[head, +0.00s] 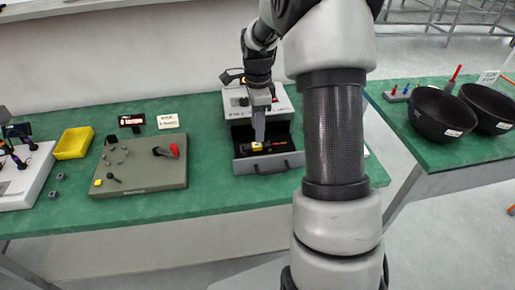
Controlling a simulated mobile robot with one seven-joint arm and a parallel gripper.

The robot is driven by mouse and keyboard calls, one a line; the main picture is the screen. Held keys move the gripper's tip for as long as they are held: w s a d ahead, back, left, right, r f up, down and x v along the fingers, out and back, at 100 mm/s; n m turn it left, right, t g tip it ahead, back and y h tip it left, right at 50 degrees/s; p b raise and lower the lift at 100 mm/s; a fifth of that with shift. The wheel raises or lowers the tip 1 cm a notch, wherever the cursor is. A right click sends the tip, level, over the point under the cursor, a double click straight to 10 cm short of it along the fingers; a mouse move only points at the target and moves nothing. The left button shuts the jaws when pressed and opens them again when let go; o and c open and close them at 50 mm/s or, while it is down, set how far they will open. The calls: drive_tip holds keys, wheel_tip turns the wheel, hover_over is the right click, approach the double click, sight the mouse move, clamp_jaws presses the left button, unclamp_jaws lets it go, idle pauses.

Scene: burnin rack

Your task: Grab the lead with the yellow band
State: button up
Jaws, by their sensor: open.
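A dark lead with a yellow band (257,147) lies in the pulled-out dark drawer (270,168) of a white-topped box (285,103) on the green bench. My gripper (259,139) points down into the drawer, with its fingertips directly over or around the yellow band; the view is too small to tell which, or whether they touch it. My gripper is open. It hides part of the lead. A small orange-red mark (279,143) shows on something dark to the right of the band.
Left of the drawer is a grey-green board (140,186) with small parts and a red-and-black piece (172,150). A yellow bin (73,143) and a white unit (22,183) stand farther left. Black bowls (442,113) sit on the right-hand bench. Bare green bench (213,185) separates board and drawer.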

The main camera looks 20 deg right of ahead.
sight(265, 145)
drive_tip(key=shift+w+f+b, duration=0.15)
drive_tip(key=shift+f+b, duration=0.45)
drive_tip(key=shift+f, duration=2.35)
clamp_jaws()
